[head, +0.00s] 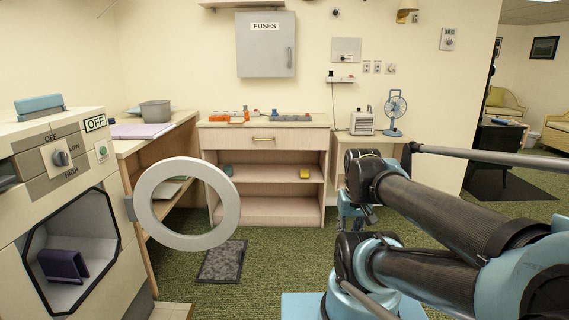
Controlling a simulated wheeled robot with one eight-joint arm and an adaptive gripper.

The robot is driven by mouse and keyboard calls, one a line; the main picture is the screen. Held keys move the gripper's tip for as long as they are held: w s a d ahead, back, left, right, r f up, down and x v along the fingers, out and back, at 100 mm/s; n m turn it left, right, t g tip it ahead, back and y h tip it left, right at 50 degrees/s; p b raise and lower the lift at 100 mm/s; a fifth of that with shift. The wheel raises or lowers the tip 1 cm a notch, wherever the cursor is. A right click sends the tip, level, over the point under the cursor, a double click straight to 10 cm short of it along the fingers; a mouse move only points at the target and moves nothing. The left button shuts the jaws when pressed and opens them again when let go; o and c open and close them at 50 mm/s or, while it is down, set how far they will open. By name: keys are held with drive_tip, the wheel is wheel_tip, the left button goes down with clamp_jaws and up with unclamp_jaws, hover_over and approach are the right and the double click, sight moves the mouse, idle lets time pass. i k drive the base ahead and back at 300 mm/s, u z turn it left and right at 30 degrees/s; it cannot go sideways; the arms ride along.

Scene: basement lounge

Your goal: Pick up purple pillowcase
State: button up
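A dark purple folded cloth (63,265), which could be the pillowcase, lies inside the open drum of the white dryer (48,210) at the lower left. The dryer's round door (232,205) is swung open to the right. A flat pale lavender cloth or sheet (142,131) lies on the wooden side table behind the dryer. I cannot tell for sure which of the two is the pillowcase. My black and blue arm reaches in from the right, far from both.
A grey bin (155,111) stands on the side table (128,148). A wooden shelf unit (265,145) stands at the back wall. A dark mat (221,262) lies on the green carpet. The open dryer door juts into the room; carpet is clear between it and my arm.

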sight(59, 266)
drive_tip(key=u, duration=2.25)
